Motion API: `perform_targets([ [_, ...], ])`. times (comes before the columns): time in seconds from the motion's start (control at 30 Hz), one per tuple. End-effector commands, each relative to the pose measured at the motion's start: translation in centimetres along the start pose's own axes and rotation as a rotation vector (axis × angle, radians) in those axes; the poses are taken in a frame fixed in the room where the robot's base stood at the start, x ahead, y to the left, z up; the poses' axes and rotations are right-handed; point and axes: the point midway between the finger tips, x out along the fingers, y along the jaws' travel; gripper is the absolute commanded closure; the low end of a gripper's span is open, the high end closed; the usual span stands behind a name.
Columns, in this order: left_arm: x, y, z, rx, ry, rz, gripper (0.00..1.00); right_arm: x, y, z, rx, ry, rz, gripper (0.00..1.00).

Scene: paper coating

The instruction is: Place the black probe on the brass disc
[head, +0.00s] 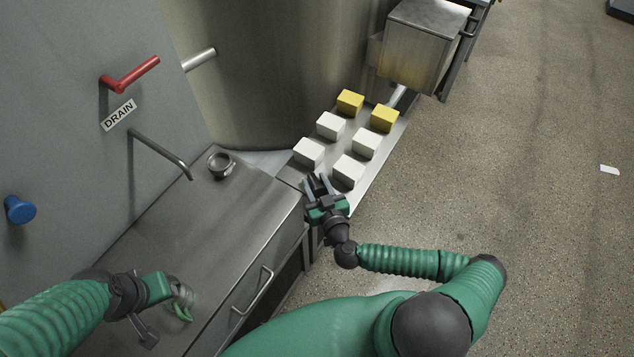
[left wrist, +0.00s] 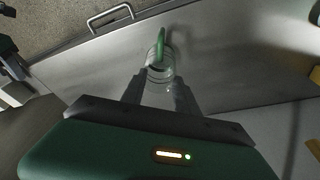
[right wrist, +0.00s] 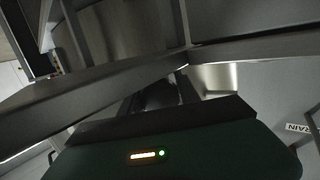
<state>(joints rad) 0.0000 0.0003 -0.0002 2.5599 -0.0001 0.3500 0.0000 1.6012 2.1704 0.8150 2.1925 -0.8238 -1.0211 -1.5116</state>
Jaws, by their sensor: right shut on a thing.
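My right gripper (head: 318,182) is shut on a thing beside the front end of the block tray. A dark shape (right wrist: 158,95) between its fingers in the right wrist view may be the black probe, but it is too dark to be sure. I cannot make out a brass disc; a small round metal cup (head: 220,164) stands on the steel counter. My left gripper (head: 172,290) is over the counter's near part, its fingers on either side of a clear glass-like piece with a green part (left wrist: 161,50). I cannot tell whether they grip it.
The steel counter (head: 190,235) is mostly bare. A metal tray (head: 372,180) holds white and yellow blocks. A bent pipe (head: 160,153), red drain lever (head: 130,75) and blue knob (head: 20,210) project from the left wall. A large steel vessel (head: 270,80) stands behind.

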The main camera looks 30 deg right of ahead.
Motion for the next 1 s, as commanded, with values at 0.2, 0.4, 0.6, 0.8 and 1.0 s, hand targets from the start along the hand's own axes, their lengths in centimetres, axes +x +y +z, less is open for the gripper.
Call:
perform_targets([
  [0.2, 0.18, 0.0, 0.04, 0.0, 0.0, 0.0, 0.64, 0.19, 0.46, 0.44, 0.001, -0.001, 0.001, 1.0],
  [0.4, 0.08, 0.02, 0.01, 0.0, 0.0, 0.0, 0.64, 0.16, 0.43, 0.31, 0.002, -0.001, 0.002, 0.53],
  [0.6, 0.09, 0.01, 0.02, 0.0, 0.0, 0.0, 0.64, 0.14, 0.28, 0.3, 0.001, -0.002, 0.002, 0.53],
  [0.8, 0.09, 0.0, 0.02, 0.0, 0.0, 0.0, 0.64, 0.13, 0.34, 0.3, 0.002, -0.001, 0.002, 0.53],
  [1.0, -0.2, 0.0, -0.05, 0.0, 0.0, 0.0, 0.64, 0.06, 0.45, -0.21, 0.005, 0.0, 0.004, 0.53],
])
